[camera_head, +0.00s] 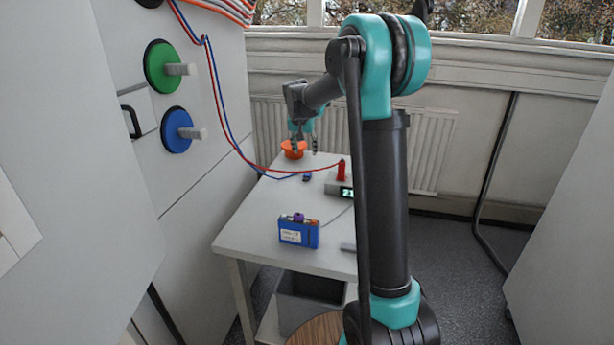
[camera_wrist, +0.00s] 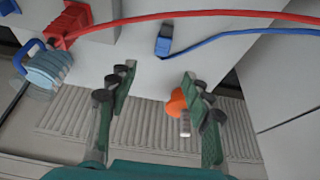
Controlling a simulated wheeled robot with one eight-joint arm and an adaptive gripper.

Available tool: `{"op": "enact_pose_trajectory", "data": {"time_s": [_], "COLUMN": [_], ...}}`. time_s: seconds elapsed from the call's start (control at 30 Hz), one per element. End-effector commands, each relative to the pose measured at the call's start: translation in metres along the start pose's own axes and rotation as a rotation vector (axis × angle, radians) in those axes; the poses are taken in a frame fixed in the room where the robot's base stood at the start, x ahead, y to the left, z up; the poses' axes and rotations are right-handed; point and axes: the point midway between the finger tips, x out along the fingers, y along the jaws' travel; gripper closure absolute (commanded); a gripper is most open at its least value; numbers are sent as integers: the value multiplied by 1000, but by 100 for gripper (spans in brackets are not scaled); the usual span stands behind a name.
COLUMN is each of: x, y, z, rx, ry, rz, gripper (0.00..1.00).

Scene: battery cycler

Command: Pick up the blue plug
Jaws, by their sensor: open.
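The blue plug (camera_head: 306,176) lies on the light table at the end of a blue cable. In the wrist view the blue plug (camera_wrist: 164,41) lies near the top, beyond my fingertips and roughly centred between them. My gripper (camera_head: 304,147) hangs over the far part of the table. In the wrist view my gripper (camera_wrist: 158,80) is open with its two green fingers apart and nothing between the tips. The blue plug is apart from both fingers.
A red plug (camera_head: 341,170) stands by a small display device (camera_head: 342,190). An orange round thing (camera_head: 291,151) sits near my gripper. A blue box (camera_head: 298,233) is nearer on the table (camera_head: 262,215).

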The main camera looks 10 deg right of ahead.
Motion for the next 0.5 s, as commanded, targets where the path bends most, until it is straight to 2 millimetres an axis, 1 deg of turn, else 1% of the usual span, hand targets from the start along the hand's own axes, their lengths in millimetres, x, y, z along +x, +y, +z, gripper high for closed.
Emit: {"op": "enact_pose_trajectory", "data": {"time_s": [0.03, 0.3, 0.4, 0.5], "x": [12, 64, 77, 86], "y": [0, 0, 0, 0], "z": [0, 0, 0, 0], "rx": [1, 0, 0, 0], "ry": [0, 0, 0, 0], "rz": [0, 0, 0, 0], "gripper": [50, 50, 50, 50]}}
